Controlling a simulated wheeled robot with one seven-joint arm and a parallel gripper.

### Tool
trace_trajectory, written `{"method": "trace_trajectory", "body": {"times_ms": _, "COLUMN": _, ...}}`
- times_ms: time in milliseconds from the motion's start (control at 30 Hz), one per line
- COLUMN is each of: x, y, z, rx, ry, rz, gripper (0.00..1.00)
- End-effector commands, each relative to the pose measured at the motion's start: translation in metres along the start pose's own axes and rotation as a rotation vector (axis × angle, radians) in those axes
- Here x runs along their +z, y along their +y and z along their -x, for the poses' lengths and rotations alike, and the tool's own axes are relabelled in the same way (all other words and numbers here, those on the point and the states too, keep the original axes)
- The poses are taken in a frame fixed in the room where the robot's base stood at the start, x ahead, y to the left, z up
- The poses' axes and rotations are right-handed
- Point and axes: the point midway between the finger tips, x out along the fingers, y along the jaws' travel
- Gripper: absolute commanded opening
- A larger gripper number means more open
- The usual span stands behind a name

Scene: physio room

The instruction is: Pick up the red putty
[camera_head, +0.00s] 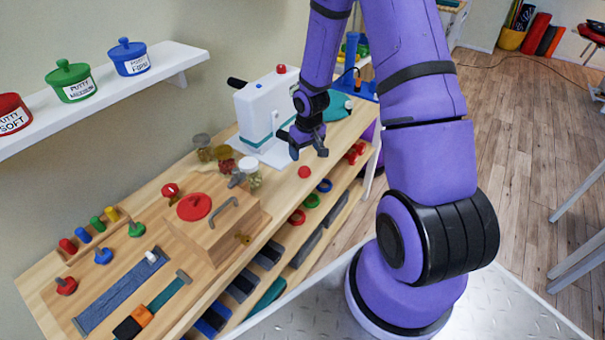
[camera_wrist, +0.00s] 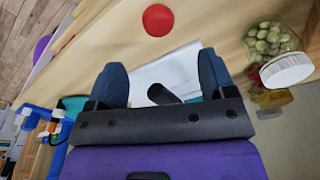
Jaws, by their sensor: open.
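A small round red lump (camera_head: 304,172), which looks like the red putty, lies on the wooden bench near its front edge. It also shows at the top of the wrist view (camera_wrist: 159,20), beyond the fingertips and roughly centred between them. My gripper (camera_head: 308,151) is open and empty, above the bench and just behind the lump in the head view. Its two dark fingers are spread apart in the wrist view (camera_wrist: 160,72). A red pot labelled putty soft (camera_head: 13,114) stands on the wall shelf at the left, partly cut off.
A white-lidded glass jar (camera_head: 250,172) and other jars stand left of the lump. A white machine (camera_head: 265,115) is behind my gripper. A wooden box (camera_head: 208,221) sits further left. Coloured rings (camera_head: 312,200) lie on the shelf below. The bench right around the lump is clear.

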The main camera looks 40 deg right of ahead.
Motion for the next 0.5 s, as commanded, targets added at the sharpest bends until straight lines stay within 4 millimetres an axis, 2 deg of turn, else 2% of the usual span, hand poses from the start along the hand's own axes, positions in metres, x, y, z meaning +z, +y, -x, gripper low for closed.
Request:
{"method": "trace_trajectory", "body": {"times_ms": 200, "x": 0.001, "y": 0.0, "z": -0.03, "rx": 0.0, "ry": -0.002, "rz": 0.002, "gripper": 0.77}}
{"method": "trace_trajectory", "body": {"times_ms": 500, "x": 0.001, "y": 0.0, "z": -0.047, "rx": 0.001, "ry": -0.001, "rz": 0.002, "gripper": 0.77}}
